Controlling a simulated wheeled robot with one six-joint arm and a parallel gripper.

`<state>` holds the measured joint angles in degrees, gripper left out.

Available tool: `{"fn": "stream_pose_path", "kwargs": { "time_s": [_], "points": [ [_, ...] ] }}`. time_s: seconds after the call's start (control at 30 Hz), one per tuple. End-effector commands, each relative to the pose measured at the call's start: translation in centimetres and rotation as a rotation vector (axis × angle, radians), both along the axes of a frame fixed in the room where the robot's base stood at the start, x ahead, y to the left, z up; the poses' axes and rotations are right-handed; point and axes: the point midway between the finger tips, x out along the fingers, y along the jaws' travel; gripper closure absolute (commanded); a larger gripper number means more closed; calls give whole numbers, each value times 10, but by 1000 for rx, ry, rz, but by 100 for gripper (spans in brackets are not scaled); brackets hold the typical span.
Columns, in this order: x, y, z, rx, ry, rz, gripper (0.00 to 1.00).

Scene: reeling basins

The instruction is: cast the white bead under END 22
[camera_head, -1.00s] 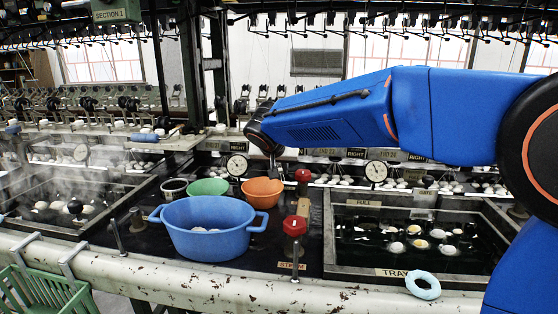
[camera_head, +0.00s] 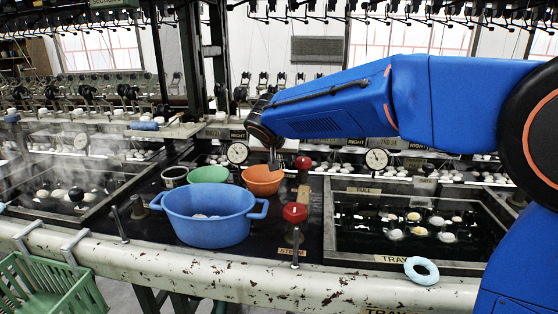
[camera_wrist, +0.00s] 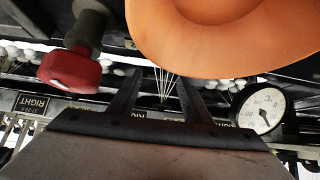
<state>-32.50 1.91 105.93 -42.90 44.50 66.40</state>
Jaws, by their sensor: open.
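My gripper (camera_head: 274,158) is open and points down over the back of the orange bowl (camera_head: 262,184). In the wrist view its two dark fingers (camera_wrist: 158,92) stand apart with nothing solid held between them. Fine white threads show between and beyond the fingers. The orange bowl (camera_wrist: 220,35) fills the upper part of that view. A row of small white round pieces (camera_wrist: 118,66) runs behind the fingers; more (camera_head: 330,170) show behind the basins. I cannot tell which is the white bead. Plates reading RIGHT (camera_wrist: 32,104) are visible; no END 22 label is legible.
A red knob (camera_wrist: 72,68) and a dial gauge (camera_wrist: 262,107) flank my fingers. A blue tub (camera_head: 208,222), a green bowl (camera_head: 209,174) and another red knob (camera_head: 295,212) stand nearby. A water basin (camera_head: 350,258) with floating cocoons lies to the right; steam rises at left.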

Motion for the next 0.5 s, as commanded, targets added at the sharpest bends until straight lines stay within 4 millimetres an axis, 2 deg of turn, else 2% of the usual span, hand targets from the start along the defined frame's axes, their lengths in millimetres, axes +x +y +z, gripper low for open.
{"fn": "stream_pose_path", "kwargs": {
  "time_s": [0.17, 0.5],
  "points": [
    [-14, 3, 15, 2, -2, 1, 55],
    [-61, 12, 63, 3, -3, 2, 55]
  ]
}}
